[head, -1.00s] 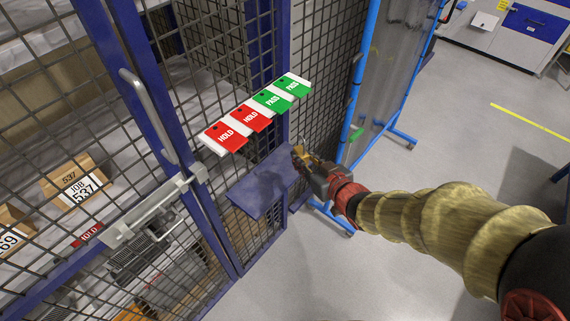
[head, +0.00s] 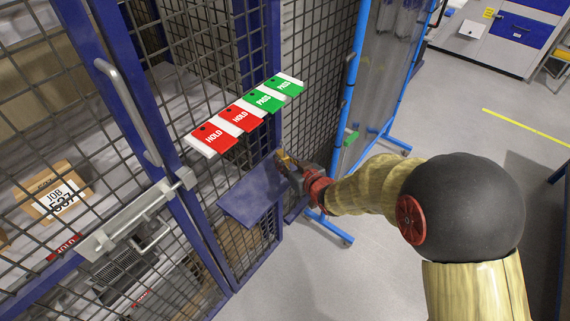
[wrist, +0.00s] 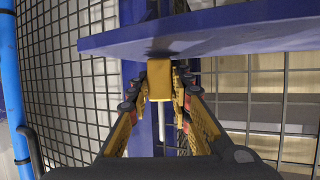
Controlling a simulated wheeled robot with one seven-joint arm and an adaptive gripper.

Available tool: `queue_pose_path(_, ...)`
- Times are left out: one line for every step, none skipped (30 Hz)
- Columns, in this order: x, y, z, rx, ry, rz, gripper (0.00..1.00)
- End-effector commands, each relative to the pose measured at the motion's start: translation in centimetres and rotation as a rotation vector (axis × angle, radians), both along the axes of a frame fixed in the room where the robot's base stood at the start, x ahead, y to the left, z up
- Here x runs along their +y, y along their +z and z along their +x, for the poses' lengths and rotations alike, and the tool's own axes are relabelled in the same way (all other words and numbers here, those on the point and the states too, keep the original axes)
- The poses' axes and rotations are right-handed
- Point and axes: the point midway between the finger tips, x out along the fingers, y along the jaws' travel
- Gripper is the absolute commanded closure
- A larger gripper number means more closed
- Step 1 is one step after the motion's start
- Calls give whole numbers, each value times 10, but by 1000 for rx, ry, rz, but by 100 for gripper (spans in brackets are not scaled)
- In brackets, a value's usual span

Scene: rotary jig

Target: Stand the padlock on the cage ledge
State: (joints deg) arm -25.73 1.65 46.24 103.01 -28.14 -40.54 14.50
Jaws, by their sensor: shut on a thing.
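The blue cage ledge (head: 248,198) juts from the mesh cage below a row of tags. In the wrist view the ledge (wrist: 240,37) crosses the upper part of the picture. My gripper (head: 285,163) is at the ledge's far right end. In the wrist view my gripper (wrist: 162,92) has its two fingers on either side of a brass-yellow padlock (wrist: 159,78). A pale rod, apparently its shackle, points down in that picture. The padlock's upper end meets a dark patch at the ledge edge. I cannot tell whether they touch. The padlock is mostly hidden in the head view.
Red HOLD tags (head: 214,137) and green PASS tags (head: 264,100) hang above the ledge. A blue-framed screen on castors (head: 352,110) stands just right of my gripper. The cage door's latch (head: 130,222) is at the left. Open floor (head: 300,285) lies in front.

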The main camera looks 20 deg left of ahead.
Motion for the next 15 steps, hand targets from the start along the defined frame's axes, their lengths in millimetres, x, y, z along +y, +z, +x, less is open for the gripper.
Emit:
queue_pose_path(0, -5, 1, -2, -1, 2, 100)
queue_pose_path(0, -5, 1, -3, -1, 1, 100)
queue_pose_path(0, -5, 1, -4, -1, 2, 100)
queue_pose_path(0, -4, 1, -5, 0, 2, 100)
queue_pose_path(0, -4, 1, -4, 0, 1, 100)
queue_pose_path(0, -3, 1, -4, 0, 1, 100)
queue_pose_path(0, -3, 1, -4, 0, 1, 100)
queue_pose_path(0, -3, 1, -4, 0, 1, 100)
queue_pose_path(0, -4, 1, -4, 0, 1, 100)
queue_pose_path(0, -5, 1, -4, -1, 2, 100)
queue_pose_path(0, -6, 1, -4, -1, 2, 100)
queue_pose_path(0, -7, 1, -4, -1, 2, 100)
queue_pose_path(0, -8, 1, -4, -1, 2, 100)
queue_pose_path(0, -8, 0, -2, -1, 0, 78)
queue_pose_path(0, -8, 0, -2, -1, 0, 75)
